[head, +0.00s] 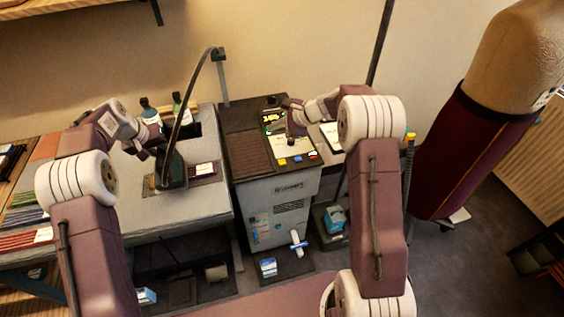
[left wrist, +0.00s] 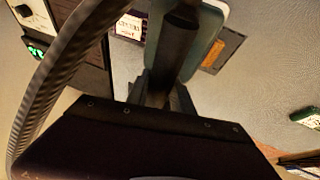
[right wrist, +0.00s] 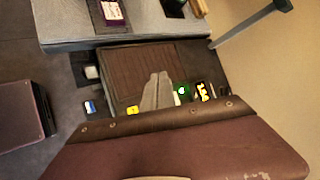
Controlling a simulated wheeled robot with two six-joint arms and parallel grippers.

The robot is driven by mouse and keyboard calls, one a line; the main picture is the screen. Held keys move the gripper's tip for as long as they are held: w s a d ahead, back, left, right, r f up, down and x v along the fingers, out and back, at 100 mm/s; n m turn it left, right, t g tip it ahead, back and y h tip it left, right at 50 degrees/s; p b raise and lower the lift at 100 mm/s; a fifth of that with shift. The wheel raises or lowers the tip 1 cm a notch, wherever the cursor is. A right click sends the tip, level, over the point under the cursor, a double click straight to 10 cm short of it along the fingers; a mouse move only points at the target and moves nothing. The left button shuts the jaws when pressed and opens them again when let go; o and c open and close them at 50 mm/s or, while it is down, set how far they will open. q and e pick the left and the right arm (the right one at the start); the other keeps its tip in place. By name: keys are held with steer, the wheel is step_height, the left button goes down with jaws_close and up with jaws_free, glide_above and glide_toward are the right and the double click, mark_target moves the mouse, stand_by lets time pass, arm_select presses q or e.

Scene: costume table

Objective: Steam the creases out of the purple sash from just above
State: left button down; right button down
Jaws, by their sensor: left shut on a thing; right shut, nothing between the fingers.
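My left gripper (head: 158,152) is shut on the dark green steamer head (head: 172,170). Its dark handle (left wrist: 177,45) lies between the fingers in the left wrist view. The purple sash (head: 197,180) lies on the pale work surface, its labelled end showing right of the steamer head. The steamer head covers part of the sash; I cannot tell the gap between them. The sash's labelled end also shows in the right wrist view (right wrist: 110,3). My right gripper (right wrist: 155,92) is shut and empty over the control panel of the grey steamer unit (head: 277,205).
A dark hose (head: 185,98) arches from the steamer head towards a post (head: 221,80). Bottles (head: 148,111) stand behind it. The panel has a lit yellow display (head: 271,116), a green light and coloured buttons. A dress form (head: 480,130) stands at right.

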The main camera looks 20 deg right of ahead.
steer(key=m, duration=0.1)
glide_above(279, 160)
steer(key=s+d, duration=0.1)
steer(key=s, duration=0.1)
step_height(279, 160, down, 5)
steer(key=shift+w+d+r, duration=0.1)
steer(key=shift+d+r, duration=0.1)
steer(key=shift+d, duration=0.1)
steer(key=shift+f, duration=4.45)
steer(key=shift+f, duration=0.1)
steer(key=shift+f, duration=0.25)
steer(key=shift+f, duration=0.5)
stand_by(1.5)
